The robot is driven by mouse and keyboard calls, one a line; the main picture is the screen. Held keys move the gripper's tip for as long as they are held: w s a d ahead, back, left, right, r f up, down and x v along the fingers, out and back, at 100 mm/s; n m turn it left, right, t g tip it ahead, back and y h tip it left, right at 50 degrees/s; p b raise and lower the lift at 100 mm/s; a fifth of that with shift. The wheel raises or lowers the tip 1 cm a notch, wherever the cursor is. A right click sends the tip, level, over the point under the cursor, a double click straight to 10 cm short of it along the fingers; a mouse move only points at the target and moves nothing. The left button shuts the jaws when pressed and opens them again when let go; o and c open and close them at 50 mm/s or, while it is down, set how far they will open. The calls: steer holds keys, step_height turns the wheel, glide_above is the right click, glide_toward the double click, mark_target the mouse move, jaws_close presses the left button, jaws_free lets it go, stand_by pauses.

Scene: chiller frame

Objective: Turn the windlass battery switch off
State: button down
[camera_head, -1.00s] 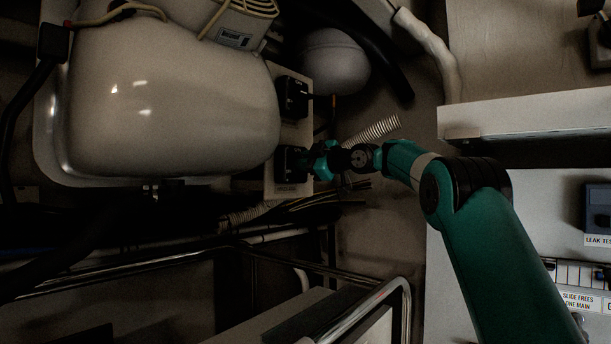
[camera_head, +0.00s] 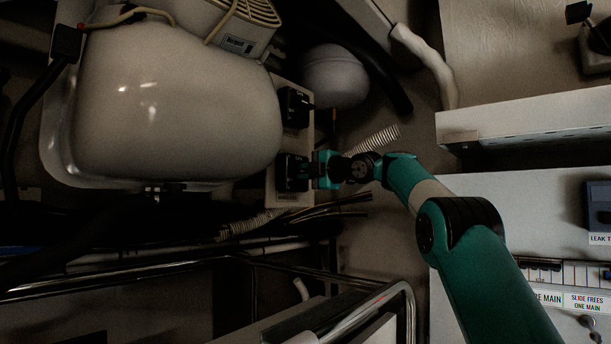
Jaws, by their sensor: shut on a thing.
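Two black rotary battery switches sit one above the other on a pale panel (camera_head: 283,200) right of the big beige tank. The upper switch (camera_head: 293,107) stands clear of my arm. The lower switch (camera_head: 291,172) has my teal gripper (camera_head: 315,170) at its right side. My gripper is shut on the lower switch's knob; the fingertips and the knob are small and dark here. The label under the lower switch is too small to read, so I cannot tell which switch is the windlass one.
The big beige tank (camera_head: 175,105) fills the left. A round grey vessel (camera_head: 335,75) and a ribbed hose (camera_head: 375,140) lie near my wrist. Loose cables and a metal rail (camera_head: 405,300) are below. A white ledge (camera_head: 530,115) and a labelled panel stand at the right.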

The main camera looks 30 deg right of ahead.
steer(key=shift+a+f, duration=0.1)
stand_by(0.4)
steer(key=c, duration=1.1)
jaws_free()
steer(key=shift+c, duration=0.2)
steer(key=b+v, duration=0.6)
steer(key=v, duration=1.1)
steer(key=shift+s+b, duration=0.2)
steer(key=shift+b, duration=0.1)
steer(key=shift+r, duration=0.2)
